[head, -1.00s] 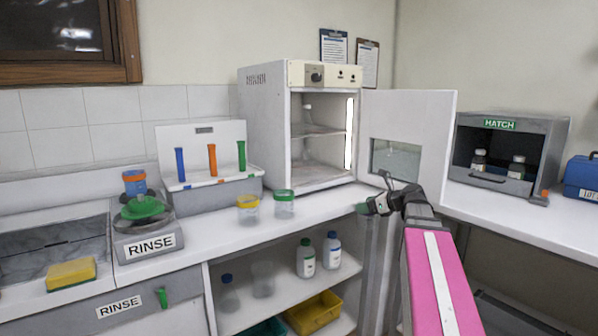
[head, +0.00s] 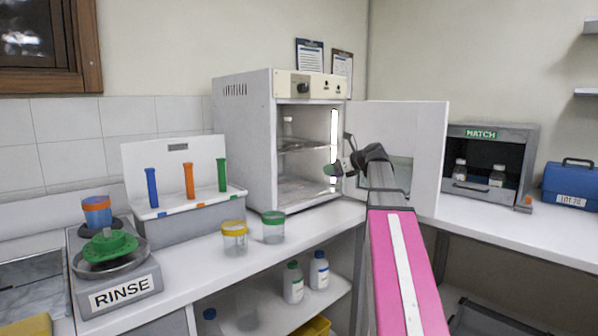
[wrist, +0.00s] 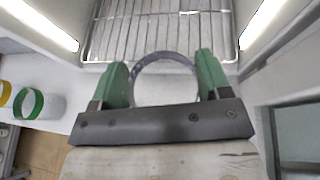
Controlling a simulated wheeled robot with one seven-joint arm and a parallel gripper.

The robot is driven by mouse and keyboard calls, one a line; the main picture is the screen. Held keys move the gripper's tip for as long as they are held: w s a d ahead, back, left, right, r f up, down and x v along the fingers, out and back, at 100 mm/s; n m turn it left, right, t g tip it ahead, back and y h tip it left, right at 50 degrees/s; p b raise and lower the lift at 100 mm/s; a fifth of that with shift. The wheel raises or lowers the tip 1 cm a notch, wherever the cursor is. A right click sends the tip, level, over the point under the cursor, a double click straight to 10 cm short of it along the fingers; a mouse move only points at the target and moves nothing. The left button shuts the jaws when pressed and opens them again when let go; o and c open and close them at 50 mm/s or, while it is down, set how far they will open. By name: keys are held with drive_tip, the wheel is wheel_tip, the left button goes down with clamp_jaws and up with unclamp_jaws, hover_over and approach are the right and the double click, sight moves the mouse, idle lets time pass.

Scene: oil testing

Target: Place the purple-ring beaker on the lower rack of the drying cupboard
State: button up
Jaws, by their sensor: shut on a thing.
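The purple-ring beaker (wrist: 165,84) is clear glass with a thin purple-grey rim, held between the green fingers of my gripper (wrist: 162,72). In the head view my gripper (head: 337,172) is at the right side of the cupboard's opening; the beaker cannot be made out there. The drying cupboard (head: 240,140) stands with its door (head: 425,150) swung open to the right. Its lower rack (head: 305,187) looks bare in the head view. In the wrist view a wire rack (wrist: 150,30) lies just beyond the beaker, which appears apart from it.
A clear glass item (head: 288,127) stands on the upper rack (head: 302,145). Yellow-ring (head: 235,240) and green-ring (head: 273,230) beakers stand on the counter left of the cupboard front. The open door and bright side strip (head: 334,140) flank my gripper. The hatch (head: 490,165) is farther right.

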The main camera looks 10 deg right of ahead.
drive_tip(key=w+a, duration=0.9)
drive_tip(key=shift+w+f, duration=0.35)
drive_tip(key=shift+f, duration=0.55)
drive_tip(key=o, duration=1.2)
drive_tip(key=v, duration=0.8)
drive_tip(key=r+v, duration=0.1)
drive_tip(key=v, duration=0.3)
drive_tip(key=shift+r, duration=0.15)
